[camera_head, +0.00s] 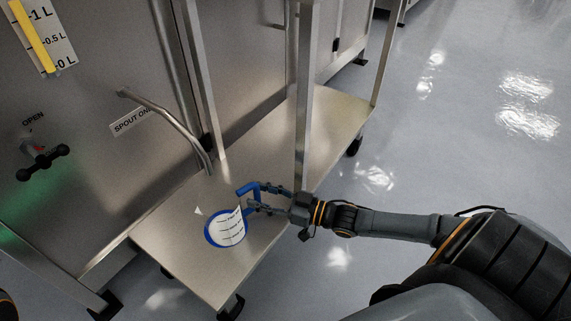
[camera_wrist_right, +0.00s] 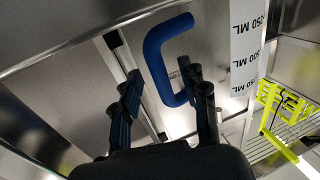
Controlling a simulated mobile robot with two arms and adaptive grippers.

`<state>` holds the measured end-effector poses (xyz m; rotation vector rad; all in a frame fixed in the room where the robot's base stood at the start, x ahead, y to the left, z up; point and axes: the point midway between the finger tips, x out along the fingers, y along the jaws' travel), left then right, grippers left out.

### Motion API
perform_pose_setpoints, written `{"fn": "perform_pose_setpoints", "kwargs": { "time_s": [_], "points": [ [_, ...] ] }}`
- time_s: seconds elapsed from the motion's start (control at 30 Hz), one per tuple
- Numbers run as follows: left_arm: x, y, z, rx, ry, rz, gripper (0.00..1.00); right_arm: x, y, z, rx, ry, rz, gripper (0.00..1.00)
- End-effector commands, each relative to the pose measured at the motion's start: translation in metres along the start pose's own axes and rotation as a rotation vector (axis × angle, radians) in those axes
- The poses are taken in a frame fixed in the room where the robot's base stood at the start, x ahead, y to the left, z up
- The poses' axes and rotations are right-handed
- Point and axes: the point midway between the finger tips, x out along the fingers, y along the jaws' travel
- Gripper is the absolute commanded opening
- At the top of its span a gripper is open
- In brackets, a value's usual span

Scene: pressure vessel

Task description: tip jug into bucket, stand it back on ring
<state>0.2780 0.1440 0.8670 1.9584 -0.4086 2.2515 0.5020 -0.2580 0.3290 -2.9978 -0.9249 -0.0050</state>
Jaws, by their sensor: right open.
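In the right wrist view the handle (camera_wrist_right: 153,60) shows beyond the fingertips, close to the right finger. The scaled strip of the jug (camera_wrist_right: 246,50) shows too. I cannot make out a bucket. My left gripper is not in view.
A bent steel spout (camera_head: 168,122) hangs over the shelf (camera_head: 180,262). A steel post (camera_head: 304,110) rises just behind my right gripper. A black valve handle (camera_head: 43,163) and a level scale (camera_head: 45,35) are on the vessel at left. The floor (camera_head: 450,110) at right is clear.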

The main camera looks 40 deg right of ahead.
Motion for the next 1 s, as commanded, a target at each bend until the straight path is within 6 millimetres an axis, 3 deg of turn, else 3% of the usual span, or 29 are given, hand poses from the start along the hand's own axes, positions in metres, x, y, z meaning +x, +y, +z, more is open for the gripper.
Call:
{"fn": "perform_pose_setpoints", "kwargs": {
  "time_s": [0.3,0.5,0.73,0.9,1.0],
  "points": [
    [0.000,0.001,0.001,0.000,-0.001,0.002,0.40,-0.062,-0.001,0.001,0.001,-0.004,-0.001,0.44],
    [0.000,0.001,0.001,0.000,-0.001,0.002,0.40,-0.088,-0.001,0.001,0.001,-0.002,-0.001,0.44],
    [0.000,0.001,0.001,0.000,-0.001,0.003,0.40,-0.099,0.000,0.000,0.000,0.001,-0.001,0.44],
    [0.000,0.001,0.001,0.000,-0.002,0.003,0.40,-0.099,-0.001,-0.001,0.000,0.003,-0.001,0.44],
    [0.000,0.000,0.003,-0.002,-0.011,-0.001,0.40,-0.093,-0.011,-0.011,0.007,0.034,-0.009,0.44]
  ]
}}
